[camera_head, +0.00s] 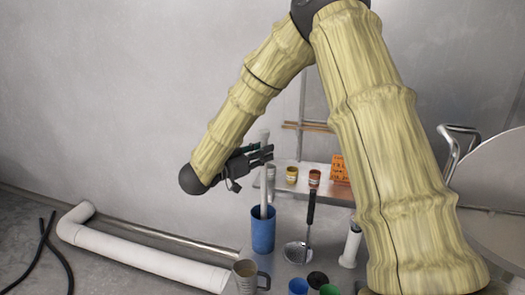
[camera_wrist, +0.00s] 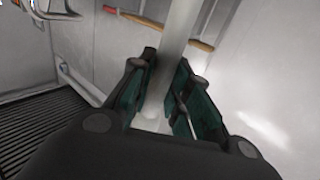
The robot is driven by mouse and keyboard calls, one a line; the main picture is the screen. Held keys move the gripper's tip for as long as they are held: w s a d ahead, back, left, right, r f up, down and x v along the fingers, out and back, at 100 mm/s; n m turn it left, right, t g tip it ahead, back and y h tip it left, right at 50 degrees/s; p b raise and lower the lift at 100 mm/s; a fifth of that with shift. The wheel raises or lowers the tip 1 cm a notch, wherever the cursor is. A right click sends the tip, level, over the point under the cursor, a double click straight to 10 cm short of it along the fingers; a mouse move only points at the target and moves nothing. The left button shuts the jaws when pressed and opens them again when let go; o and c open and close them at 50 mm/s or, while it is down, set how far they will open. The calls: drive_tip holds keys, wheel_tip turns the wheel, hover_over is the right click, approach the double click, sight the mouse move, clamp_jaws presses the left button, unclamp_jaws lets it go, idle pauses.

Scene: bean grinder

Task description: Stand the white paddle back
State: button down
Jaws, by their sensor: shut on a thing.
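The white paddle (camera_head: 264,190) is a long pale stick standing nearly upright, and my gripper (camera_head: 264,153) is shut on its upper part. Its lower end is hidden behind the rim of a tall blue cup (camera_head: 263,236) and appears to be inside it. In the wrist view the paddle (camera_wrist: 177,35) runs between the green-padded fingers of my gripper (camera_wrist: 163,95). I cannot tell whether its lower end touches the cup's bottom.
A mug (camera_head: 245,274) stands before the blue cup. A black-handled strainer (camera_head: 297,253) and a white cylinder (camera_head: 351,246) are to the right. Small jars (camera_head: 292,175) and an orange sign (camera_head: 340,167) sit on a shelf behind. A white pipe (camera_head: 150,256) lies left.

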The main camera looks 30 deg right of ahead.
drive_tip(key=shift+f, duration=0.1)
idle(0.3)
drive_tip(key=c, duration=1.3)
unclamp_jaws()
drive_tip(key=shift+o, duration=0.2)
drive_tip(key=shift+a, duration=0.1)
drive_tip(key=s+a, duration=0.1)
drive_tip(key=a, duration=1)
drive_tip(key=shift+s+a, duration=0.3)
drive_tip(key=shift+a, duration=0.05)
